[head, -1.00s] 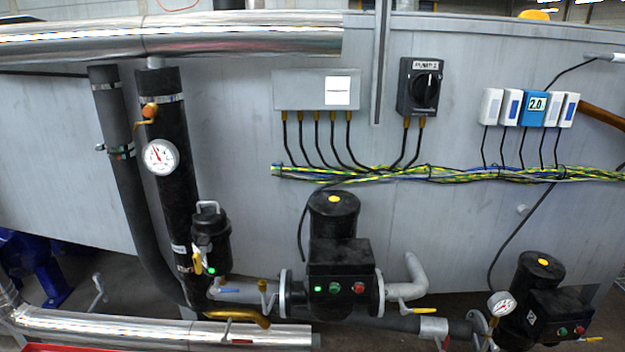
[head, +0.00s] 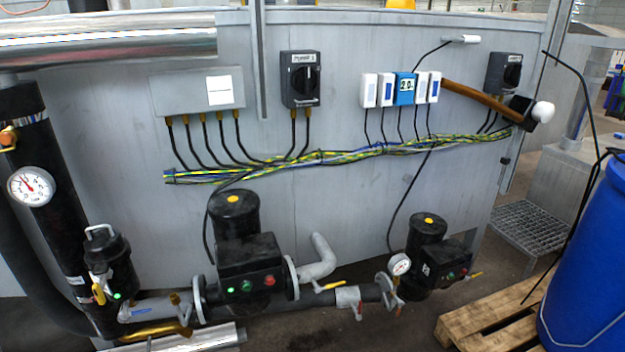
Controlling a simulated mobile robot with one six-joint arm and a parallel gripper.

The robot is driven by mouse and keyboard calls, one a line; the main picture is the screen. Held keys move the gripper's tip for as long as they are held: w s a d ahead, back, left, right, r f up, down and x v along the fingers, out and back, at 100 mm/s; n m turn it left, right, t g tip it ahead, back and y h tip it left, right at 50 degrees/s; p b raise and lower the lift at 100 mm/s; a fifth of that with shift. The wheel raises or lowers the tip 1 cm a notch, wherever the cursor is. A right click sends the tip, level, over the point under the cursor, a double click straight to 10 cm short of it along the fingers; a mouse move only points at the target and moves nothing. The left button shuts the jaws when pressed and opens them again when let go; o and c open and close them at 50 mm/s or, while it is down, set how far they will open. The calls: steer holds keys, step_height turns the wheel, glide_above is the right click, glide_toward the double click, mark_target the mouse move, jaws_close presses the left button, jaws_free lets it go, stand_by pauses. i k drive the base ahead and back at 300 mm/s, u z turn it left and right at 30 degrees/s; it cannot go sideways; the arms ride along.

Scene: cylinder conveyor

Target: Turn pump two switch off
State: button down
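Two black rotary switches are on the grey wall panel. One switch (head: 302,80) is near the middle, with a small white label above its round knob; the label is too small to read surely. Its knob handle looks about upright. The other switch (head: 508,76) is at the panel's right end, seen at an angle; its label and knob position cannot be made out. Either could be pump two's. A larger black pump (head: 245,250) with a lit green light stands below, and a smaller pump (head: 433,262) stands to its right. My gripper is not in view.
A blue barrel (head: 592,260) stands on a wooden pallet (head: 490,315) at the lower right. A metal grating step (head: 530,228) lies behind it. Pipes (head: 160,308) and valves run along the floor before the panel.

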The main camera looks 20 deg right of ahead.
mark_target(514, 73)
steer(key=z, duration=3.85)
steer(key=i, duration=0.05)
steer(key=u, duration=2.75)
